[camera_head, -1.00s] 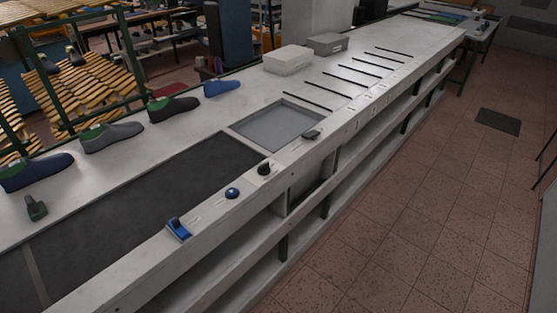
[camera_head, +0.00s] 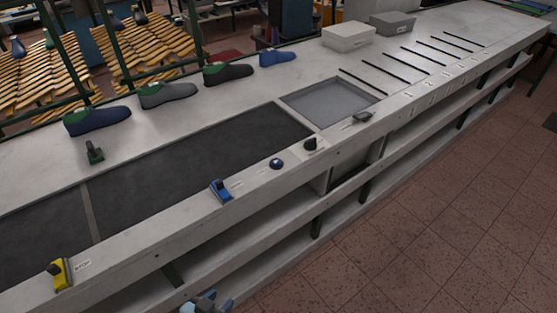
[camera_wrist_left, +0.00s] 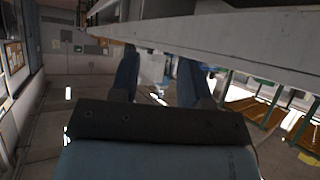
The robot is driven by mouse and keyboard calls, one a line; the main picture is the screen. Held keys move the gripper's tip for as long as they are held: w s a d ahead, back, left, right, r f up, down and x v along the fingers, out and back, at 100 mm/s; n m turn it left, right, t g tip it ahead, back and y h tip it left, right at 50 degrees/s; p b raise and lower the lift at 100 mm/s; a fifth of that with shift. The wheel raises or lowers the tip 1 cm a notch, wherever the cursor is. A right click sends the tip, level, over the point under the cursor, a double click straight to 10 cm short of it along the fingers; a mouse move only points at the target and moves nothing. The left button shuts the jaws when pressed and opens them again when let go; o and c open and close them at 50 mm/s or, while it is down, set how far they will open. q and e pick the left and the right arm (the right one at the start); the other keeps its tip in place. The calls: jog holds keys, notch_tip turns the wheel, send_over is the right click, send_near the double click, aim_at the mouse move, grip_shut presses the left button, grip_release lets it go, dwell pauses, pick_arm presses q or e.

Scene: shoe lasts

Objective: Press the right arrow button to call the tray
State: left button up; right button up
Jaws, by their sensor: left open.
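Several controls sit along the near edge of the workbench: a blue lever-like switch (camera_head: 220,190), a round blue button (camera_head: 276,163), a black knob (camera_head: 311,145) and a dark grey piece (camera_head: 363,117). Small labels sit near them; no arrow marking is clear enough to read. A grey recessed panel (camera_head: 328,101) lies in the bench top behind them; I cannot tell if it is the tray. My left gripper (camera_head: 207,303) shows at the bottom edge, below the control strip and apart from it. In the left wrist view its fingers (camera_wrist_left: 158,65) are apart and empty.
A yellow STOP switch (camera_head: 62,273) is at the near left. A dark belt (camera_head: 200,160) runs along the bench. Shoe lasts (camera_head: 168,95) stand behind it, with two boxes (camera_head: 347,37) further right. Open floor (camera_head: 450,200) lies to the right.

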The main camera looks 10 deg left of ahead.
pick_arm(q)
jog(key=shift+c, duration=0.4)
jog(key=shift+s, duration=0.1)
grip_shut()
dwell(1.4)
